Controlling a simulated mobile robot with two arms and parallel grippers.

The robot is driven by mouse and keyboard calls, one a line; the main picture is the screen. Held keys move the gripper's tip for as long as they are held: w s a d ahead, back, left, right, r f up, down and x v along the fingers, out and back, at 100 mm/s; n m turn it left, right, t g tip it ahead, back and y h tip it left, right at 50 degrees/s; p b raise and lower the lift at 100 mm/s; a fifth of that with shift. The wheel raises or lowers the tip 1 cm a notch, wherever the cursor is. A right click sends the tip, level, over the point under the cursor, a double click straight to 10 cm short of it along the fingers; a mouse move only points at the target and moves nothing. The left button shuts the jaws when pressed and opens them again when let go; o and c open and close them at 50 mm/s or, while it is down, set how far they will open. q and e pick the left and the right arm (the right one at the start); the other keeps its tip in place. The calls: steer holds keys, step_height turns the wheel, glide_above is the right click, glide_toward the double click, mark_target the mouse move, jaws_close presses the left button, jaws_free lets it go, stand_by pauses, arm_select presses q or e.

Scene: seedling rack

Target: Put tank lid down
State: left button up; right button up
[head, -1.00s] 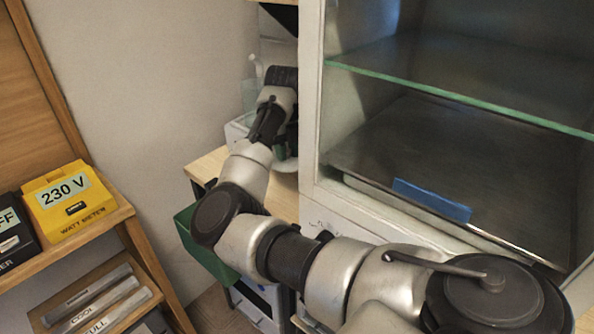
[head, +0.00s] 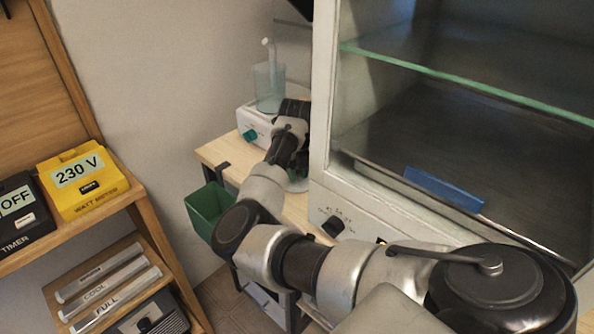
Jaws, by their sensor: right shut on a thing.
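My right gripper (head: 297,166) is low over the wooden bench, left of the glass-fronted cabinet. My own wrist hides most of its fingers. It is shut on the tank lid (head: 299,184), a pale grey-green round edge of which shows beneath the wrist, close to the bench top. I cannot tell whether the lid touches the bench. A clear tank (head: 269,88) with a pale upright piece stands on a white device (head: 247,122) with a green knob, just behind my gripper. My left gripper is not in view.
The cabinet (head: 322,150) with a glass shelf and blue handle closely bounds the right side. A wooden shelf at left holds a yellow watt meter (head: 88,182) and a black timer (head: 22,213).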

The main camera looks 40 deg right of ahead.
steer(key=shift+f, duration=0.1)
steer(key=o, duration=0.9)
step_height(320, 180, up, 12)
stand_by(0.6)
